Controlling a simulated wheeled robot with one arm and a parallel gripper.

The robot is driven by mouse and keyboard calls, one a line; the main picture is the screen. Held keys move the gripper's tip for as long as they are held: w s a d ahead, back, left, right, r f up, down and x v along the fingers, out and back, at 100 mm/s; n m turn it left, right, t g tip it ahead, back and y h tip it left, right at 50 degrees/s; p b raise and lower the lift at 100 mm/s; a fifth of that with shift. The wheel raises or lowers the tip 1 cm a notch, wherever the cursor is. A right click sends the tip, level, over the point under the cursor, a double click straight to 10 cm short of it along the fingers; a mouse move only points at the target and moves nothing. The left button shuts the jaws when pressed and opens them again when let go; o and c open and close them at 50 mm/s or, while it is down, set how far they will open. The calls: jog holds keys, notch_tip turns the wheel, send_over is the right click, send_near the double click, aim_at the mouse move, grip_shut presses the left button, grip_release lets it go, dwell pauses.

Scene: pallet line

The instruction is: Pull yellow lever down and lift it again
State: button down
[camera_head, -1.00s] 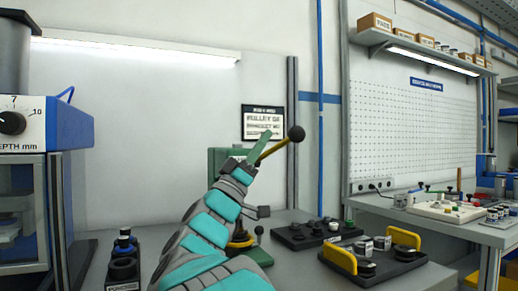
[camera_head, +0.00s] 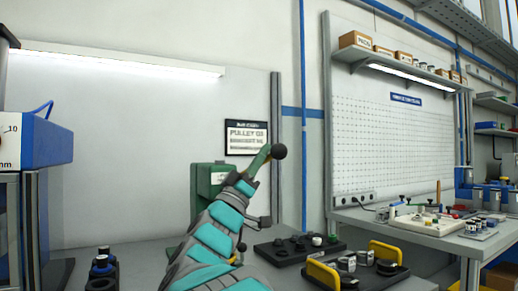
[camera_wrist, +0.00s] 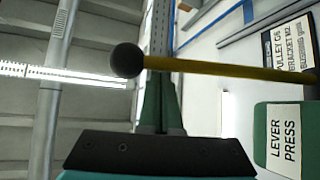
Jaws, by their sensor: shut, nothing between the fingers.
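The yellow lever is a rod with a black ball knob (camera_head: 279,151), raised beside the green lever press (camera_head: 203,190). In the head view my gripper (camera_head: 264,153) covers most of the rod, just left of the knob. In the wrist view the yellow rod (camera_wrist: 220,69) runs across from the right to the black knob (camera_wrist: 127,60). My gripper's green fingers (camera_wrist: 162,95) are shut and empty, with their tips at the rod near the knob. I cannot tell whether they touch it. The press label reads "LEVER PRESS".
A black tray with a yellow handle (camera_head: 322,274) and a dark tray of small parts (camera_head: 290,249) stand right of my arm. Black parts (camera_head: 101,268) stand to the left. A blue-and-white machine (camera_head: 40,138) is at the left edge. A sign (camera_head: 246,137) hangs behind.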

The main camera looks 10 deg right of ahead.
jog(key=shift+f, duration=0.15)
jog(key=shift+s+d+f+m+g+h, duration=0.1)
jog(key=shift+s+f+m+g+h, duration=0.05)
jog(key=shift+f+m+g+h, duration=0.4)
jog(key=shift+s+f+m+g+h, duration=0.1)
jog(key=shift+f+m+g+h, duration=0.35)
jog(key=shift+f+m+g, duration=0.15)
jog(key=shift+s+d+f+m+g+h+b, duration=0.15)
jog(key=shift+f+m+g+h+b, duration=0.25)
jog(key=shift+m, duration=0.45)
jog(key=shift+r, duration=0.15)
